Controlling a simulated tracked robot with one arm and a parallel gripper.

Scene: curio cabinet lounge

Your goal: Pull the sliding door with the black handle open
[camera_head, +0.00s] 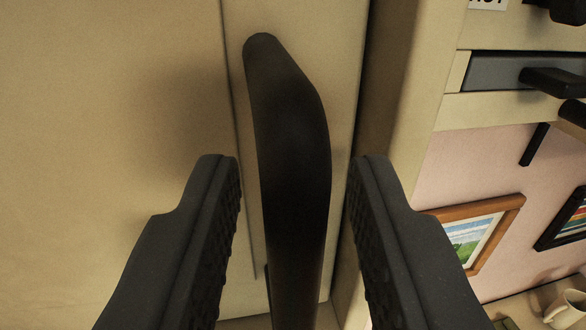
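The black handle (290,150) stands upright on the right edge of the cream sliding door (120,110). It is long and thick with a rounded top, and its lower end runs out of the picture. My gripper (296,170) is open, with one dark ribbed finger on each side of the handle. A gap shows between the handle and each finger, so neither finger appears to touch it. A narrow dark gap shows along the door's right edge.
Right of the door is a cream cabinet frame (405,90) with a grey drawer (500,73) bearing a black handle. Below it, framed pictures (478,235) hang on a pink back wall. A pale mug (566,308) stands at the lower right.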

